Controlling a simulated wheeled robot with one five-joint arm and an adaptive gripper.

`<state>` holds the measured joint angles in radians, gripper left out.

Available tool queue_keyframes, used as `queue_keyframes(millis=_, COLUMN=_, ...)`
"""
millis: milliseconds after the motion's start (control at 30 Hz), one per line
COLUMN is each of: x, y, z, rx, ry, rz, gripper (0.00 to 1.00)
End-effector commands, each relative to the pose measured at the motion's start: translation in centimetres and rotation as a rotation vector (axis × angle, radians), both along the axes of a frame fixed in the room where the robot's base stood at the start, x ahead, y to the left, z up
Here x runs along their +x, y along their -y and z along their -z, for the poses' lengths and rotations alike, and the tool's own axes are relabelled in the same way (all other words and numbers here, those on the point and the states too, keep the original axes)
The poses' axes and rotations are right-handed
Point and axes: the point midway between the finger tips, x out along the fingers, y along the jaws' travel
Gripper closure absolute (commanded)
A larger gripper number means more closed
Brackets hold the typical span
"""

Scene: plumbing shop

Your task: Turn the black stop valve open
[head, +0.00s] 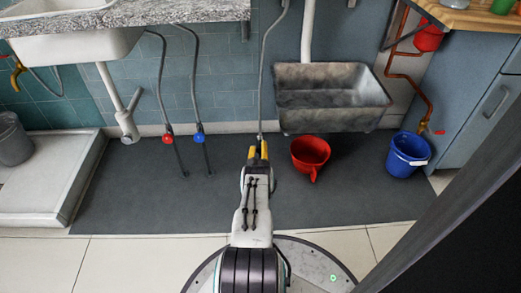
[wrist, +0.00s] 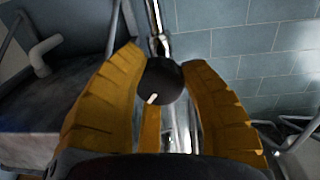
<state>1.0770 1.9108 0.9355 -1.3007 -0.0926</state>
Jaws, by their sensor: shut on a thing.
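The black stop valve (wrist: 161,82) shows in the wrist view as a round black knob with a short white mark at its lower edge. It is on a shiny metal pipe. My gripper (wrist: 163,66) has its yellow fingers on either side of the knob and is shut on it. In the head view my gripper (head: 258,151) is low in front of the tiled wall, at the lower end of a grey hose (head: 263,80). The black knob cannot be made out there.
Red (head: 169,138) and blue (head: 199,137) valves are to the left. A stone sink (head: 332,97) hangs to the right, above a red bucket (head: 310,153) close to my gripper. A blue bucket (head: 408,155) stands farther right. The dark mat (head: 130,205) has free room at left.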

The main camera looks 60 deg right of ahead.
Motion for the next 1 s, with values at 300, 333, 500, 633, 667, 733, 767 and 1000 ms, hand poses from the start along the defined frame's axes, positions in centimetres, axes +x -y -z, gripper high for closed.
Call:
queue_keyframes(millis=300, x=0.09, y=0.11, z=-0.12, rx=-0.087, ry=-0.132, rz=0.005, gripper=0.92)
queue_keyframes(millis=333, x=0.10, y=0.10, z=-0.13, rx=-0.092, ry=-0.141, rz=0.005, gripper=0.92)
queue_keyframes(millis=500, x=0.13, y=0.09, z=-0.15, rx=-0.111, ry=-0.170, rz=0.006, gripper=0.92)
queue_keyframes(millis=633, x=0.15, y=0.08, z=-0.17, rx=-0.115, ry=-0.176, rz=0.006, gripper=0.92)
queue_keyframes(millis=667, x=0.16, y=0.09, z=-0.17, rx=-0.116, ry=-0.177, rz=0.006, gripper=0.92)
queue_keyframes(millis=733, x=0.17, y=0.09, z=-0.17, rx=-0.116, ry=-0.177, rz=0.006, gripper=0.92)
queue_keyframes(millis=767, x=0.17, y=0.09, z=-0.17, rx=-0.116, ry=-0.177, rz=0.006, gripper=0.92)
queue_keyframes(millis=1000, x=0.19, y=0.06, z=-0.18, rx=-0.116, ry=-0.176, rz=0.006, gripper=0.53)
